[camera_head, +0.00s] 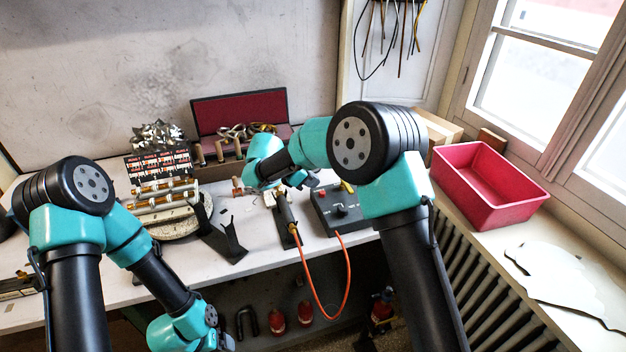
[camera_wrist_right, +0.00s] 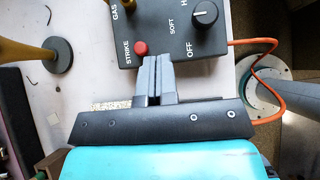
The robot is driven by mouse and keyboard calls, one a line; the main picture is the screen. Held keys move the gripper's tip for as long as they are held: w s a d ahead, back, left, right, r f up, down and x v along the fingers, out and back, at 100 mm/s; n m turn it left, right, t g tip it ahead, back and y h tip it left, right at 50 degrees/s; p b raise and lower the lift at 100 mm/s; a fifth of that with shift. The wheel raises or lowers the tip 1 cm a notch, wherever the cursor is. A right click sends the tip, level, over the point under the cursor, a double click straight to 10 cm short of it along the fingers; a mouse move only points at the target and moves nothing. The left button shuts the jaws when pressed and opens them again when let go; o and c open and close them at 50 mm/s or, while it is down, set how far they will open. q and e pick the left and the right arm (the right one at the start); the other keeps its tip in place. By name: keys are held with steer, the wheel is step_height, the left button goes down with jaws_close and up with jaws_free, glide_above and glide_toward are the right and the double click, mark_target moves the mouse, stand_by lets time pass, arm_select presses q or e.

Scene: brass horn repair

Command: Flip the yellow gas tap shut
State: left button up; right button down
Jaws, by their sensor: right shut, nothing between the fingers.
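The dark grey gas box (camera_head: 340,222) stands on the bench, right of centre in the head view. Its yellow gas tap (camera_head: 348,187) shows small on its top. In the right wrist view the box (camera_wrist_right: 172,30) has a red STRIKE button (camera_wrist_right: 141,47) and a black knob (camera_wrist_right: 205,13). The yellow tap (camera_wrist_right: 130,5) is cut off at the top edge beside the GAS label, so its full position is hidden. My right gripper (camera_wrist_right: 157,60) is shut and empty, its tips over the box's near edge by the button.
A black torch stand (camera_head: 285,215) is left of the box. An orange hose (camera_head: 322,312) hangs off the bench front. A dark bracket (camera_head: 228,243) and a parts case (camera_head: 240,108) lie farther left. A red bin (camera_head: 515,212) sits on the right sill.

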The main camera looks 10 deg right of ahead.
steer(key=x, duration=0.7)
steer(key=shift+d+f, duration=0.1)
steer(key=shift+d, duration=0.05)
steer(key=shift+w+d, duration=0.2)
steer(key=shift+d, duration=1)
steer(key=shift+w+d, duration=0.2)
steer(key=shift+d, duration=0.6)
steer(key=shift+a, duration=0.1)
